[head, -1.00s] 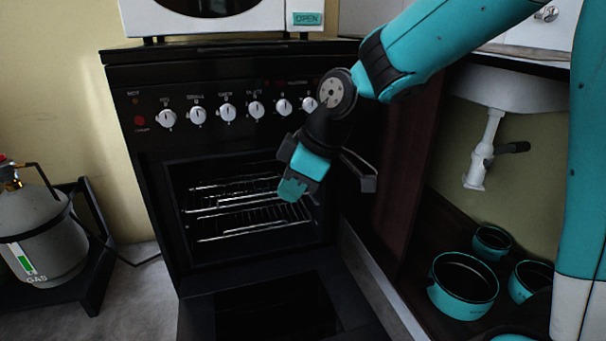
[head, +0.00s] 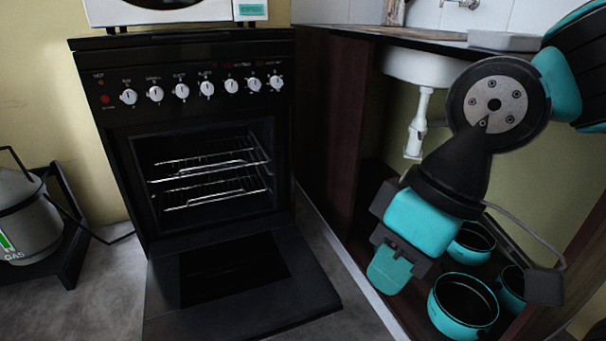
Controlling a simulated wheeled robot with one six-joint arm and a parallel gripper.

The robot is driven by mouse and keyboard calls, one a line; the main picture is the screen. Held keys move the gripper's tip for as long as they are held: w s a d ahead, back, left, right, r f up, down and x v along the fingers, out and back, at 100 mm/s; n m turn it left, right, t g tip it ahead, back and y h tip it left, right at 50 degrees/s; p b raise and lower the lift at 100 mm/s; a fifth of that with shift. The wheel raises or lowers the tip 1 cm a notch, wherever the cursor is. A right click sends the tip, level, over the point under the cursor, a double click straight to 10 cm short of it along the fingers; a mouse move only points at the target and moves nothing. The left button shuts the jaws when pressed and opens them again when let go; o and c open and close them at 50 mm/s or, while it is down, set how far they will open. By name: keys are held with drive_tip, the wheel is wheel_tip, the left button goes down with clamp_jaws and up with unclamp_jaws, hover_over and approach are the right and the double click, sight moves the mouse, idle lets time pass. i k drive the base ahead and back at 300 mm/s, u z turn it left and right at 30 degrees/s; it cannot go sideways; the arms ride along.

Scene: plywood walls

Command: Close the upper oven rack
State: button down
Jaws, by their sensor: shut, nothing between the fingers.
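The black oven (head: 185,150) stands at left with its door (head: 240,280) folded down flat. The upper rack (head: 208,170), bright wire, lies level inside the cavity. Its front bar is near the opening and seems a little nearer to me than that of the lower rack (head: 215,198). I cannot tell exactly how deep it sits. My gripper (head: 391,270) is shut and empty, to the right of the oven and its open door, pointing down and clear of both racks.
An open sink cupboard with several teal pots (head: 464,304) is behind and below my gripper. A gas bottle (head: 25,215) stands at far left. A microwave (head: 165,10) sits on the oven. Floor left of the oven door is clear.

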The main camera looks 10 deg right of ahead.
sight(244, 163)
drive_tip(key=z, duration=0.25)
drive_tip(key=k, duration=0.55)
drive_tip(key=u, duration=0.6)
drive_tip(key=i, duration=0.55)
drive_tip(key=u, duration=0.55)
drive_tip(key=i, duration=1.1)
drive_tip(key=z, duration=0.6)
